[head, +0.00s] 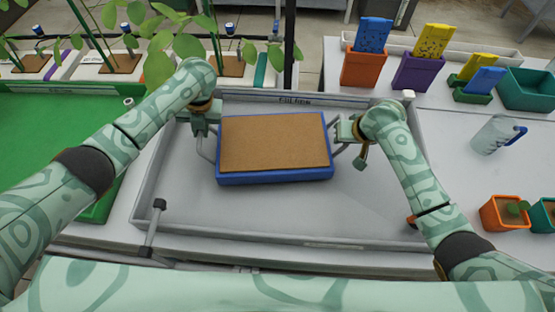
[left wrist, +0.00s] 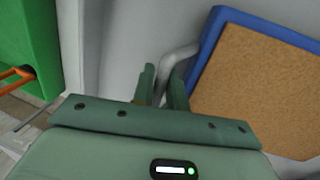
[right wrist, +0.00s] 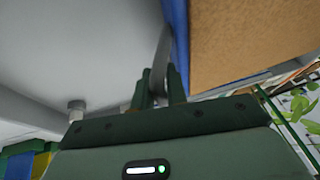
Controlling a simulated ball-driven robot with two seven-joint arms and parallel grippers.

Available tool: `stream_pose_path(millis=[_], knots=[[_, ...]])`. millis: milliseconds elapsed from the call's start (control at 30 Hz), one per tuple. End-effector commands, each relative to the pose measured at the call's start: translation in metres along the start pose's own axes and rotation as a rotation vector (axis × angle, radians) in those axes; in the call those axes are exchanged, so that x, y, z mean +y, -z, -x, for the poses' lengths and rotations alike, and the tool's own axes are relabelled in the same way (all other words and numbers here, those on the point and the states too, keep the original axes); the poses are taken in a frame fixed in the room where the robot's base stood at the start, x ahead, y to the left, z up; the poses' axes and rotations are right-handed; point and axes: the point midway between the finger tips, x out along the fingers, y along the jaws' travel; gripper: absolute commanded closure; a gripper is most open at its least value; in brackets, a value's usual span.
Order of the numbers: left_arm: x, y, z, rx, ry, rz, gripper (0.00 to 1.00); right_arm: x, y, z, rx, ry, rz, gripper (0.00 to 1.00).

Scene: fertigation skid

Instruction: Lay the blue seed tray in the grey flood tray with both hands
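The blue seed tray (head: 275,176), filled with brown soil, is level within the outline of the grey flood tray (head: 190,215), towards its back wall. I cannot tell whether its underside touches the floor. It has a grey loop handle at each short side. My left gripper (head: 208,133) is shut on the left handle (left wrist: 176,58); its fingers (left wrist: 163,88) are on either side of the bar. My right gripper (head: 347,130) is shut on the right handle (right wrist: 163,50), the bar between its fingers (right wrist: 160,88). The seed tray's blue rim shows beside both handles.
A green surface (head: 50,125) lies to the left. Seedlings (head: 185,40) stand behind. On the right are an orange bin (head: 362,68), a purple bin (head: 415,72), a teal bin (head: 527,90), a clear jug (head: 492,135) and an orange pot (head: 500,215). The flood tray's front is bare.

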Motion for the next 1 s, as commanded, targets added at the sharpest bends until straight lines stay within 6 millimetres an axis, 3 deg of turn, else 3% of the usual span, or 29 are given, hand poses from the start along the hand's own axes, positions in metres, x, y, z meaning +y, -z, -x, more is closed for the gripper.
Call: stream_pose_path(millis=[67, 433, 800, 1000], knots=[[0.001, 0.000, 0.000, 0.000, -0.002, 0.001, 0.66, 0.001, 0.000, 0.000, 0.000, -0.001, 0.000, 0.66], [-0.001, -0.001, 0.008, -0.002, 0.002, 0.001, 0.66, 0.000, 0.000, 0.000, 0.000, 0.001, 0.000, 0.66], [0.000, -0.001, 0.087, -0.004, 0.001, -0.001, 0.66, 0.000, 0.000, 0.000, 0.000, 0.001, 0.000, 0.66], [0.001, -0.001, 0.115, -0.001, -0.001, 0.001, 0.66, 0.000, 0.000, 0.000, 0.000, 0.001, 0.000, 0.66]])
